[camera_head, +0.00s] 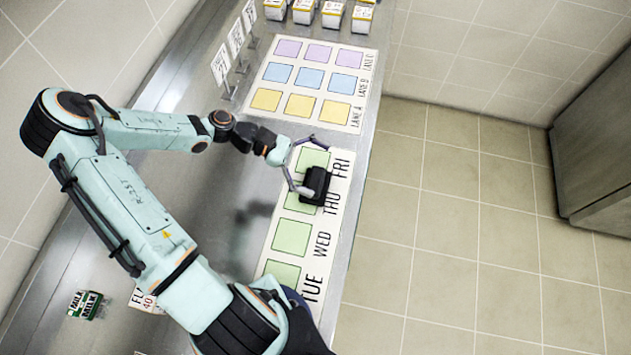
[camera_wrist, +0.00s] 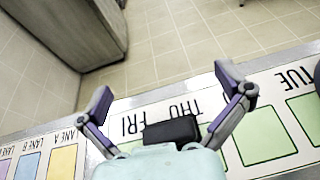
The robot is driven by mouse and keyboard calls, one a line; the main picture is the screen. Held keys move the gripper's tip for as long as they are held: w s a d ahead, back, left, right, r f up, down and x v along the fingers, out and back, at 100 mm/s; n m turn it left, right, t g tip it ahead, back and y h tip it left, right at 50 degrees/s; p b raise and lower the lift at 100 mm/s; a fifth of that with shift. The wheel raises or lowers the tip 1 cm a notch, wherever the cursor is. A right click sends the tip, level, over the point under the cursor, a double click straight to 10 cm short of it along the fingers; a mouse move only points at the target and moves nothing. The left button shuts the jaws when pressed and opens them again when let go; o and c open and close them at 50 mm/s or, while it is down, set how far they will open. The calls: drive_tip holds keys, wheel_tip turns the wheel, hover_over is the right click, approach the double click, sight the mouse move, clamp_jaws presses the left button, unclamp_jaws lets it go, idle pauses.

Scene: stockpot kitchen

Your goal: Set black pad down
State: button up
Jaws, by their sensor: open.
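The black pad (camera_head: 316,184) lies on or just over the white weekday strip (camera_head: 340,185), between the green FRI square (camera_head: 313,158) and the green THU square (camera_head: 301,203), overlapping their edges. The pad also shows in the wrist view (camera_wrist: 171,130), partly hidden by my wrist. My gripper (camera_head: 318,170) is open, with its purple-tipped fingers spread around the pad. In the wrist view my gripper (camera_wrist: 166,82) has one finger on each side of the pad, with gaps visible. Whether the pad rests fully on the strip is hard to tell.
A mat with lanes of coloured squares (camera_head: 372,60) lies further up the counter. Several small cartons (camera_head: 333,15) stand at the top. Signs (camera_head: 221,65) stand along the wall side. Open floor lies right of the counter edge.

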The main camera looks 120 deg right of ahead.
sight(307, 182)
drive_tip(key=w+d+f+n+g+h, duration=0.2)
drive_tip(key=w+d+n+g+h, duration=0.25)
drive_tip(key=w+n+g, duration=0.2)
drive_tip(key=shift+m+g+y, duration=0.25)
drive_tip(key=shift+m+y, duration=0.1)
drive_tip(key=f, duration=0.7)
drive_tip(key=shift+s+d+f, duration=0.1)
drive_tip(key=shift+d+f, duration=0.1)
drive_tip(key=shift+d, duration=0.2)
drive_tip(key=shift+s+a+f, duration=0.15)
drive_tip(key=shift+s, duration=0.1)
drive_tip(key=x, duration=0.7)
drive_tip(key=c, duration=0.9)
